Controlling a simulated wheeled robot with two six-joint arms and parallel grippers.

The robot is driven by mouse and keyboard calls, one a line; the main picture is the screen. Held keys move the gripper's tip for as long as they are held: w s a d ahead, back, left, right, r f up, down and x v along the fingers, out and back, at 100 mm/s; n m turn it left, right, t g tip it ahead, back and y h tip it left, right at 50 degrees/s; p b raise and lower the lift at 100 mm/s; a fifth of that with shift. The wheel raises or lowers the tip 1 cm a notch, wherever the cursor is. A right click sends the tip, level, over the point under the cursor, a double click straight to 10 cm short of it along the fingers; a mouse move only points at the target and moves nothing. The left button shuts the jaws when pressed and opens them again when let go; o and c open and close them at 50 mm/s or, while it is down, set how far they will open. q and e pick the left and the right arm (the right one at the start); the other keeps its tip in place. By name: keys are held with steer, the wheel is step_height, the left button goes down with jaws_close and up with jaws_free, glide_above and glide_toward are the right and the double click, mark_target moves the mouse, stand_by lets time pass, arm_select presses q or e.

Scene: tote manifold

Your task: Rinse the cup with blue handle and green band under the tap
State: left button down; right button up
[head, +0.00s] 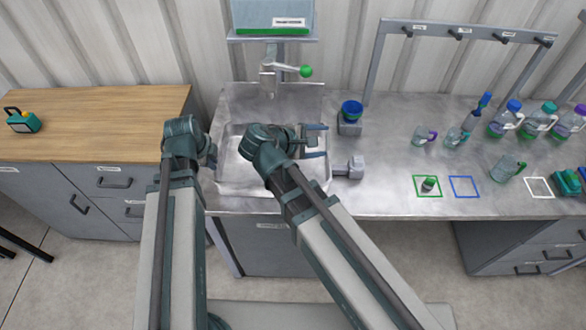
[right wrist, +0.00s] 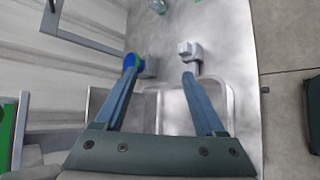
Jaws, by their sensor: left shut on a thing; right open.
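The tap (head: 268,82) with a green-knobbed lever (head: 306,71) stands over the sink (head: 232,178). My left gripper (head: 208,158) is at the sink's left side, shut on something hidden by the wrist. My right gripper (head: 316,140) is open and empty over the sink's right part, its two fingers (right wrist: 160,100) spread in the right wrist view. A blue cup-like piece with a little green (head: 351,108) sits on a grey block right of the sink. I cannot make out a cup with both a blue handle and a green band.
A second grey block (head: 350,168) stands at the sink's front right. A hook rack (head: 430,30) stands behind. The wooden top (head: 100,120) is mostly clear.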

steer(key=s+f+m+g+y+b, duration=0.3)
steer(key=s+f+m+g+y, duration=0.4)
steer(key=s+f+m, duration=0.3)
step_height(320, 180, down, 3)
steer(key=shift+s+d+f, duration=0.15)
steer(key=shift+s+d, duration=0.15)
steer(key=shift+s, duration=0.8)
steer(key=shift+y, duration=0.3)
steer(key=c, duration=0.4)
steer(key=shift+o, duration=0.2)
steer(key=shift+s+g, duration=0.1)
steer(key=shift+g, duration=0.2)
